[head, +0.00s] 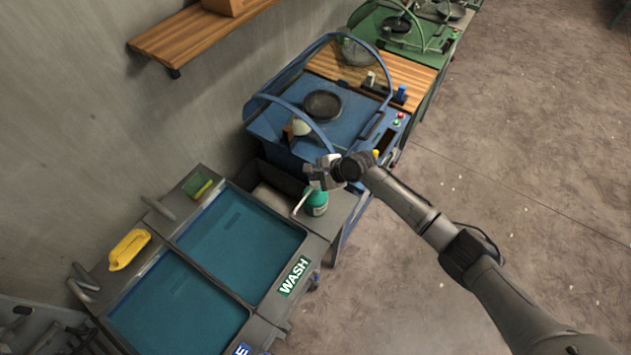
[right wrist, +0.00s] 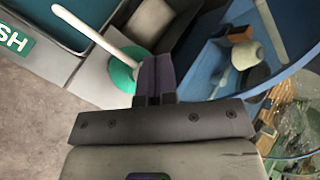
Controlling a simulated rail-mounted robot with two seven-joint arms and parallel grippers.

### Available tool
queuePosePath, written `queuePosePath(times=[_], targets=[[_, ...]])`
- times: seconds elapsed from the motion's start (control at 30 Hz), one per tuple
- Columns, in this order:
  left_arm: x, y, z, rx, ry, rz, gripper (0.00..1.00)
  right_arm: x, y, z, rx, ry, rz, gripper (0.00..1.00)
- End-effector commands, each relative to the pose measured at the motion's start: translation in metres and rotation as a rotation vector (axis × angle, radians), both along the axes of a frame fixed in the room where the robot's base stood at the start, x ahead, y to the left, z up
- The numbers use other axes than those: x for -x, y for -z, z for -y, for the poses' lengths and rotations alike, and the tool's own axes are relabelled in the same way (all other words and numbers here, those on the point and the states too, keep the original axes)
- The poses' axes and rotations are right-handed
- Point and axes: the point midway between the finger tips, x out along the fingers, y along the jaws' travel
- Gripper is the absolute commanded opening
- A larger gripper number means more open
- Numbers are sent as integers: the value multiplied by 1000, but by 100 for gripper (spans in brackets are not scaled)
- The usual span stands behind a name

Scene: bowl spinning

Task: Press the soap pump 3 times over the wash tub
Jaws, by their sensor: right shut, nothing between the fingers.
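The soap pump is a green bottle (head: 317,203) with a white spout (head: 301,202). It stands on the grey ledge beside the wash tub (head: 302,246), with its spout pointing toward the tub of teal water. In the right wrist view, the long white spout (right wrist: 95,36) and part of the green bottle (right wrist: 122,79) show just left of the fingers. My right gripper (head: 318,178) is shut and empty, above the pump's top. In the wrist view its fingers (right wrist: 155,72) cover part of the pump, so I cannot tell whether they touch it. My left gripper is not in view.
A second teal tub (head: 180,305) lies left of the wash tub. A yellow object (head: 129,249) and a green-and-yellow sponge (head: 197,186) sit on the back rim. A dark bin (head: 268,178) is behind the pump. A blue station (head: 270,122) with a curved guard stands beyond.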

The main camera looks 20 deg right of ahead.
Motion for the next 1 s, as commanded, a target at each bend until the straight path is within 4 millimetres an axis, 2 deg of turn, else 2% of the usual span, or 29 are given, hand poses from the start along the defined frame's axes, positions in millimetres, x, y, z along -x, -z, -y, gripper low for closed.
queuePosePath(times=[1.0], targets=[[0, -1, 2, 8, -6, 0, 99, 0, 10, 0, 0, 0, 0, 0]])
